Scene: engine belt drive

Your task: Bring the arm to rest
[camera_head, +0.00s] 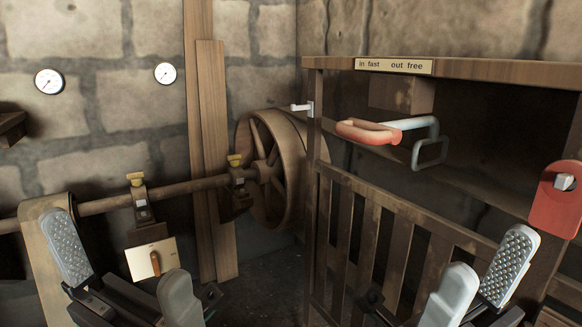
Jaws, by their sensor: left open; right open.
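My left gripper (120,262) is in the lower left of the head view. Its two pads stand apart with nothing between them. My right gripper (484,272) is in the lower right, also open and empty, in front of the slatted wooden gate. A red-sleeved handle (368,131) on a bent grey bar (430,138) sticks out below the sign (393,66) reading "in fast out free". Both grippers are apart from this handle. The lower parts of both grippers run out of the frame.
A shaft (100,204) runs along the stone wall to a large wheel (272,170). A card with an orange-brown pointer (155,264) is near my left gripper. The wooden frame and slatted gate (400,245) stand right of centre. A red plate (556,200) is at the right edge.

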